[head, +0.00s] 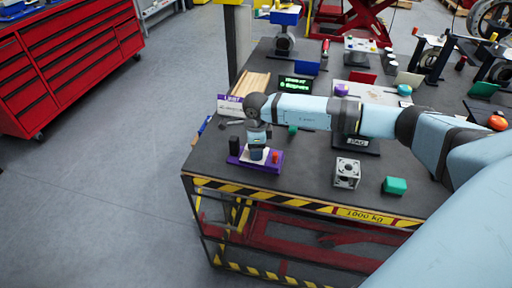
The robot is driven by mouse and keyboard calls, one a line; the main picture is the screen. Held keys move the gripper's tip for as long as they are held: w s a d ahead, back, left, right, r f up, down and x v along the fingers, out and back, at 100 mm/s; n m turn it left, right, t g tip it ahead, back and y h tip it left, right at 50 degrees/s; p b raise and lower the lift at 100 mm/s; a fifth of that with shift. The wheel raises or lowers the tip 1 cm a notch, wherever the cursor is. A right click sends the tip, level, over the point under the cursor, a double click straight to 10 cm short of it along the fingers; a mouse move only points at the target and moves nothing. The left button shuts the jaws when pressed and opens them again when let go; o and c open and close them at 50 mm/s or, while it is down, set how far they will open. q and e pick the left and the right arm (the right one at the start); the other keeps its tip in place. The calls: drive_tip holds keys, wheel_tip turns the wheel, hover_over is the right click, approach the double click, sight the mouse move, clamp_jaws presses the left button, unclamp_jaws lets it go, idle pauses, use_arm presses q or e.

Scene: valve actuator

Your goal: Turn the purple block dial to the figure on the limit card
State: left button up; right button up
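The purple block (245,165) sits near the table's front left corner, with a pale top plate and a small red part (276,157) at its right. My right gripper (257,152) points down over the middle of this block and hides the dial. I cannot tell whether its fingers touch or hold the dial, or whether they are open. The limit card (230,105), white with a purple header, stands behind and left of the block; its figure is too small to read. My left gripper is not in view.
A dark display with green text (296,84) stands behind my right forearm. A black block (234,145) is beside the purple block. The table's front edge has hazard stripes (280,200).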

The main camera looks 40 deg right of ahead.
drive_tip(key=shift+r, duration=0.1)
wheel_tip(320, 180, up, 14)
drive_tip(key=b, duration=0.1)
drive_tip(key=shift+b, duration=0.4)
drive_tip(key=shift+a+f, duration=0.1)
drive_tip(key=shift+f, duration=0.15)
